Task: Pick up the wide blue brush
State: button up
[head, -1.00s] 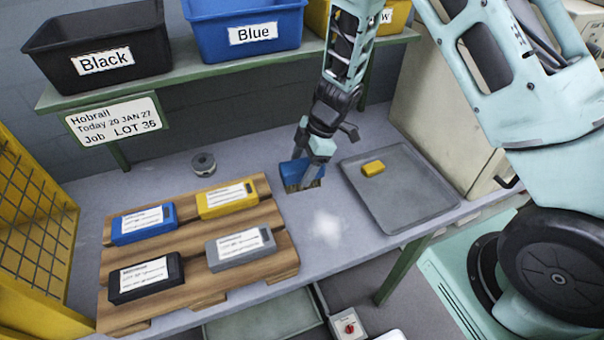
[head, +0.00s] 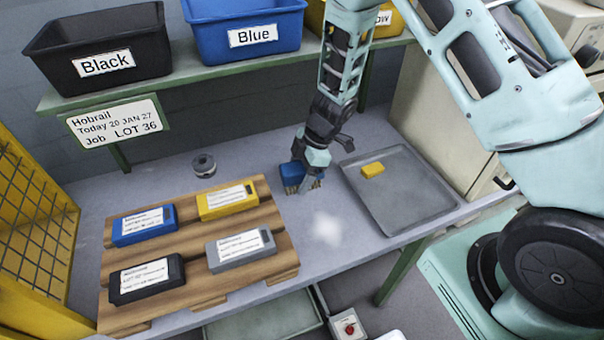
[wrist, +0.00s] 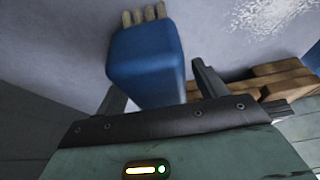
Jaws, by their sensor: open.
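The wide blue brush (head: 292,175) lies on the grey bench, between the pallet and the grey tray, with its pale bristles toward the front. My gripper (head: 309,180) is down at the brush in the head view and hides part of it. In the wrist view the blue brush body (wrist: 147,65) lies ahead of and between the two open fingers of my gripper (wrist: 158,92), with the bristle tufts pointing away. I cannot tell whether a finger touches it.
A wooden pallet (head: 205,259) with several labelled cases is to the left. A small round grey object (head: 203,165) sits behind. The shelf (head: 190,76) holds black (head: 100,50), blue (head: 243,30) and yellow bins.

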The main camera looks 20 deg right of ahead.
jog(key=c, duration=1.1)
jog(key=shift+c, duration=0.2)
jog(key=shift+r+b, duration=0.15)
jog(key=shift+b, duration=0.2)
notch_tip(320, 180, up, 10)
jog(key=shift+r+p, duration=0.15)
jog(key=shift+p, duration=0.75)
jog(key=o, duration=0.5)
jog(key=c, duration=0.3)
